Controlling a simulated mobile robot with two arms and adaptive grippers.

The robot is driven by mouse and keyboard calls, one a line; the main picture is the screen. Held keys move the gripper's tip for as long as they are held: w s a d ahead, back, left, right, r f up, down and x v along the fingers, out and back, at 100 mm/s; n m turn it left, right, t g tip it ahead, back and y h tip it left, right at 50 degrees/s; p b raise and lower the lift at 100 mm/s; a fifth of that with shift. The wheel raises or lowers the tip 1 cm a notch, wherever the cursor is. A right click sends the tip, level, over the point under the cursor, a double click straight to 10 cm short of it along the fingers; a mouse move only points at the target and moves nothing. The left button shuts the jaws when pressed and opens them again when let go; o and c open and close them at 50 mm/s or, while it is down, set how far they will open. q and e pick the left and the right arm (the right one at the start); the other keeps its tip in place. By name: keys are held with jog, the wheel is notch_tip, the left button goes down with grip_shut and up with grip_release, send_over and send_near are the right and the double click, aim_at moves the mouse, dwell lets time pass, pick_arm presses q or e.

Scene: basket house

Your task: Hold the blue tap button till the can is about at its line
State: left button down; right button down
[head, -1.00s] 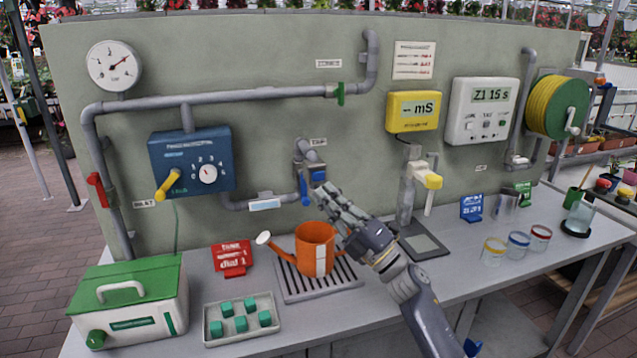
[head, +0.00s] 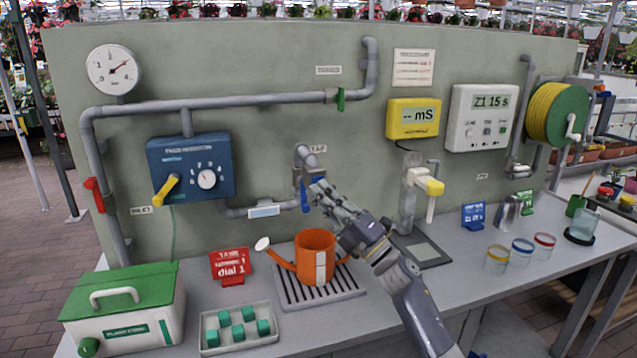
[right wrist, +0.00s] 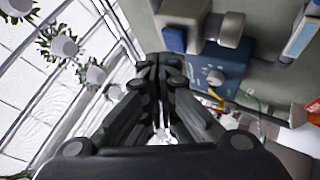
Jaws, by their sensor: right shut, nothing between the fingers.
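The grey tap (head: 305,157) is on the wall panel above an orange watering can (head: 315,245). The can stands upright on a slotted drip tray (head: 290,294) and has a pale band on its front. My left gripper is out of view.
A blue dial box (head: 190,150), pipes and a yellow meter (head: 413,118) are on the panel. A green-lidded box (head: 125,300), a tray of green cubes (head: 208,342) and a red card (head: 231,264) are left of the can. Several glasses (head: 521,252) stand at right.

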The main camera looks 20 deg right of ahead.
jog(key=shift+w, duration=0.1)
dwell(0.8)
jog(key=shift+w+b, duration=0.35)
jog(key=shift+b, duration=0.05)
jog(key=shift+w+b, duration=0.4)
dwell(6.3)
